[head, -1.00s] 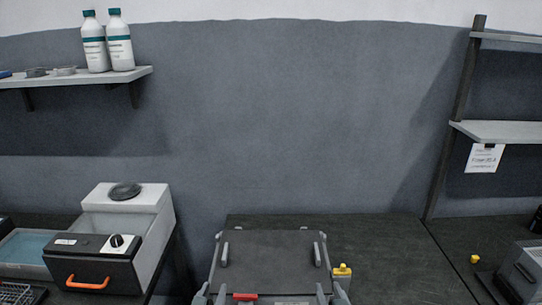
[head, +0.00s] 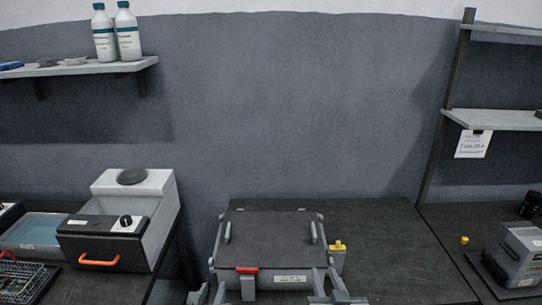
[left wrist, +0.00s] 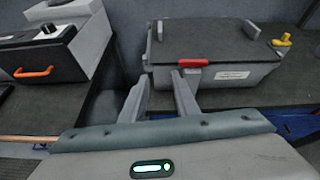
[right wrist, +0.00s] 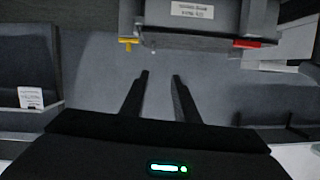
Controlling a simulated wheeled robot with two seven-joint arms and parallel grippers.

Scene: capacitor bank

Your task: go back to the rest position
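My left gripper (head: 208,293) is at the bottom edge of the head view, in front of the left front corner of a grey lidded case (head: 272,240). In the left wrist view my left gripper (left wrist: 160,80) has its two fingers apart with nothing between them; the case stands beyond them. My right gripper (head: 330,285) is at the case's right front corner in the head view. In the right wrist view my right gripper (right wrist: 160,76) has its fingers apart and empty. The case's dark lid lies flat on top, with a red latch (head: 247,269) at the front.
A grey and black machine with an orange handle (head: 99,261) stands at the left, beside a blue-filled tray (head: 35,230). A yellow-topped item (head: 338,247) stands right of the case. The dark tabletop (head: 398,245) is clear further right. A grey device (head: 521,254) sits far right.

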